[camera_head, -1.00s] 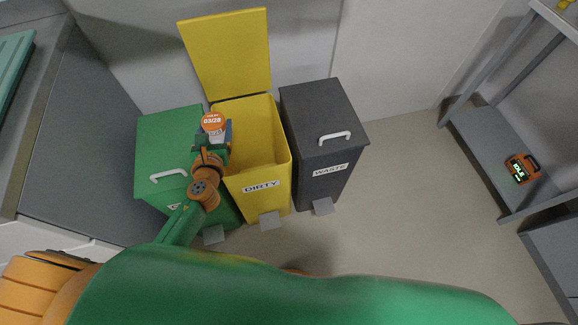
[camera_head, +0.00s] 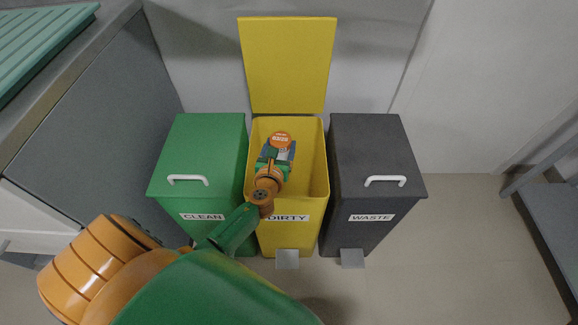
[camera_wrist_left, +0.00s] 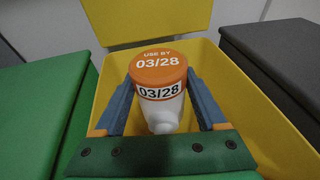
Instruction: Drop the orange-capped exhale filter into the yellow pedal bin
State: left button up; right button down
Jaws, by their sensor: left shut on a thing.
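The orange-capped exhale filter (camera_wrist_left: 158,82) has a white body and "USE BY 03/28" on its cap. Its orange cap also shows in the head view (camera_head: 280,139). My left gripper (camera_head: 277,152) is shut on it, with a blue finger on each side in the wrist view (camera_wrist_left: 160,95). The yellow pedal bin (camera_head: 287,239) is labelled DIRTY, and its lid (camera_head: 287,65) stands open. The filter is over the bin's opening; its exact height relative to the rim is hard to tell. My right gripper is not in view.
A green bin labelled CLEAN (camera_head: 204,153) stands left of the yellow bin, lid shut. A dark grey bin labelled WASTE (camera_head: 370,150) stands right, lid shut. A grey counter (camera_head: 75,60) is at the left, and a grey shelf unit (camera_head: 553,215) at the right edge.

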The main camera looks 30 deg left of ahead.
pick_arm(q)
jog(key=o, duration=1.3)
jog(key=shift+r, duration=0.1)
jog(key=p+v, duration=0.2)
jog(key=v, duration=0.5)
jog(key=shift+d, duration=0.1)
